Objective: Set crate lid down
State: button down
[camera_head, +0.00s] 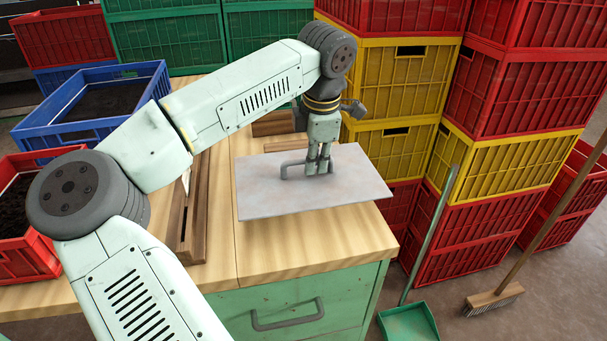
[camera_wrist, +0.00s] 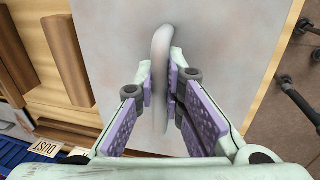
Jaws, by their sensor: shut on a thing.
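The crate lid (camera_head: 347,190) is a flat grey panel with a looped grey handle on top. It shows in the head view at the right end of the wooden worktop. My gripper (camera_head: 318,169) points down at the lid and is shut on its handle. In the wrist view the lid (camera_wrist: 120,60) fills the middle, and the handle (camera_wrist: 160,70) runs between the purple-padded fingers of my gripper (camera_wrist: 161,95). The lid's right part reaches toward the worktop's right edge. I cannot tell whether it touches the worktop or hangs slightly above it.
A blue crate (camera_head: 133,72) and a red crate (camera_head: 22,262) with dark contents stand at left. Stacked yellow crates (camera_head: 405,85) rise behind. A broom (camera_head: 540,235) and a dustpan (camera_head: 408,322) stand at right.

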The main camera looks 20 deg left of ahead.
aim_at(315, 176)
jog(key=shift+f+p, duration=0.55)
jog(key=shift+f, duration=2.8)
jog(key=shift+f, duration=0.1)
jog(key=c, duration=1.7)
grip_release()
jog(key=r, duration=0.4)
jog(key=s+d+r+b, duration=0.1)
jog(key=r, duration=0.3)
jog(key=s+r, duration=0.1)
jog(key=r, duration=0.3)
jog(key=shift+d+b, duration=0.15)
jog(key=shift+b, duration=0.25)
